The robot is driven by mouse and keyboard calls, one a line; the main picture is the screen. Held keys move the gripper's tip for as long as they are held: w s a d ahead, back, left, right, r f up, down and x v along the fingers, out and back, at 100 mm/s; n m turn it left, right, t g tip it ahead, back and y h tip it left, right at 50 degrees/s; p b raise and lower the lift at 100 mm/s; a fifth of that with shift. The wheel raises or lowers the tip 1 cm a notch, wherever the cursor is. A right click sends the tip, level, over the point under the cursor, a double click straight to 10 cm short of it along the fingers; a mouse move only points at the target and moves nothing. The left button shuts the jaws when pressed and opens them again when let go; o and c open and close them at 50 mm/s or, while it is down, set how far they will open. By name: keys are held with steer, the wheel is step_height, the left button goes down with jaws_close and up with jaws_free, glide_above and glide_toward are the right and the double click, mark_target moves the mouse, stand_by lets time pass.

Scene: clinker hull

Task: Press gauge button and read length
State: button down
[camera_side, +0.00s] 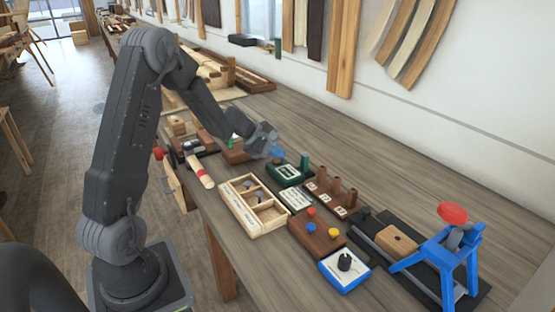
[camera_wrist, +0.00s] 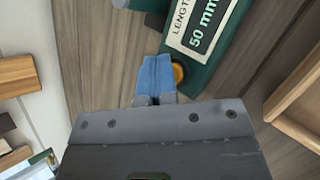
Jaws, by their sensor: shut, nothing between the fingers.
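The green length gauge (camera_side: 284,181) lies on the bench beyond the divided tray. In the wrist view the gauge (camera_wrist: 221,42) shows a white panel labelled LENGTH and a display (camera_wrist: 205,25) reading 50 mm. A round yellow-orange button (camera_wrist: 179,73) sits at the gauge's near end, partly hidden by my fingers. My gripper (camera_wrist: 155,82) has blue fingertips, shut and empty, right beside the button in the picture. I cannot tell whether they touch it. In the side view my gripper (camera_side: 277,153) is just left of the gauge, low over the bench.
A divided wooden tray (camera_side: 238,214) stands in front of the gauge. A wooden block with coloured buttons (camera_side: 316,239), a blue box with a black knob (camera_side: 344,270) and a blue stand with a red top (camera_side: 466,270) stand to the right. Bare bench lies behind the gauge.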

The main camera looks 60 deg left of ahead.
mark_target(277, 162)
steer(key=shift+r, duration=0.95)
steer(key=shift+r, duration=2.5)
